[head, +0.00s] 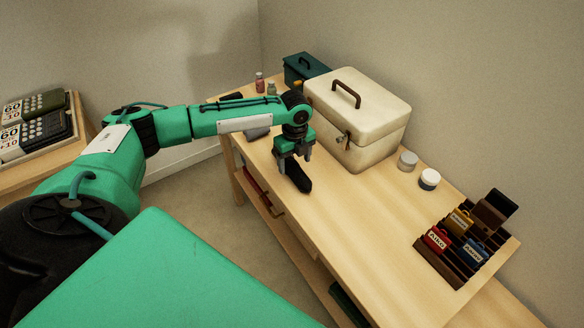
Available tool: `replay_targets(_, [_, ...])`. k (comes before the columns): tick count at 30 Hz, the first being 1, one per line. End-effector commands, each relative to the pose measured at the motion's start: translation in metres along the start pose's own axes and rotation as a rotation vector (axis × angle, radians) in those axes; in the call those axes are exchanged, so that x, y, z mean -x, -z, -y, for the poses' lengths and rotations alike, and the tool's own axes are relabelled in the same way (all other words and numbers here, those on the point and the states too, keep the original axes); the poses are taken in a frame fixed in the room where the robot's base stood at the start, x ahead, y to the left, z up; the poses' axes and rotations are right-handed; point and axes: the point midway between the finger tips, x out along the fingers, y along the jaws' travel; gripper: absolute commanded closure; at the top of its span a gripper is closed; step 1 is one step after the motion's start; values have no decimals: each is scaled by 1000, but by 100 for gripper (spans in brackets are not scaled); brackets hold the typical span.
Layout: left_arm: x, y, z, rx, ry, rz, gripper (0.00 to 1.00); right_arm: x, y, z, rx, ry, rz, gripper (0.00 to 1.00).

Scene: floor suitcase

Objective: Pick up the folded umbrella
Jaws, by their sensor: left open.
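The fingers hide the umbrella's far end. I cannot tell whether they touch it or straddle it. My right gripper is not in view.
A cream case (375,112) with a brown handle stands close behind my left gripper. A dark green box (304,68), small bottles (260,83) and jars (429,179) are along the wall. A slotted rack (437,262) holds coloured tags at right. The table's middle is clear.

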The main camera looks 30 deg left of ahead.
Motion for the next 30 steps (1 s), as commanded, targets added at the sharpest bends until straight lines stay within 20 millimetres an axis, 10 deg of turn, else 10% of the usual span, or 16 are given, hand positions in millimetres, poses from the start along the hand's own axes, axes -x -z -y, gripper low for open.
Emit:
replay_targets(14, [-30,0,-3,-1,0,1,29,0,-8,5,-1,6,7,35])
replay_targets(23, [-30,0,-2,0,0,1,86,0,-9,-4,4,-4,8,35])
replay_targets(30, [-29,0,-2,0,1,1,86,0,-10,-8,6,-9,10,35])
